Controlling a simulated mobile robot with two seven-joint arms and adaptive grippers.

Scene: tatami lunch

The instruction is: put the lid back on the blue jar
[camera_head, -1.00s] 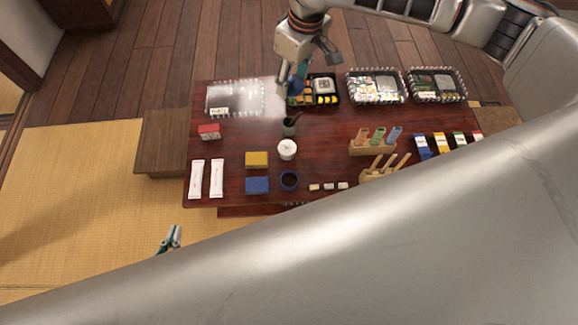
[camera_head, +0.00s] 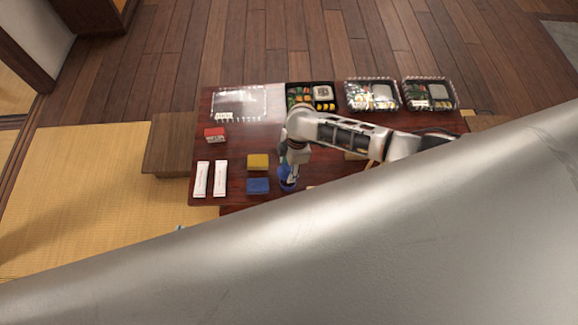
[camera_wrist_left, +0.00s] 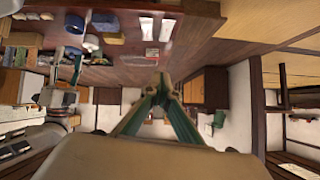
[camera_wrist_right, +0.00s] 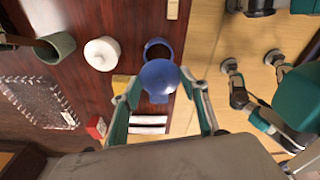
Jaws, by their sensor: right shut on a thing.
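The blue jar (camera_wrist_right: 154,47) stands open on the table, its dark inside showing in the right wrist view. In the head view it (camera_head: 287,186) is partly hidden under my right gripper. My right gripper (camera_head: 288,168) is shut on the round blue lid (camera_wrist_right: 159,77), held between its fingertips. The lid overlaps the near side of the jar's mouth in the right wrist view; I cannot tell whether they touch. My left gripper (camera_wrist_left: 160,82) is shut and empty, away from the table's front edge; in the head view it is almost wholly hidden.
Yellow (camera_head: 258,161) and blue (camera_head: 258,186) blocks lie left of the jar. Bento boxes (camera_head: 372,95) line the back. My own arm hides the front right.

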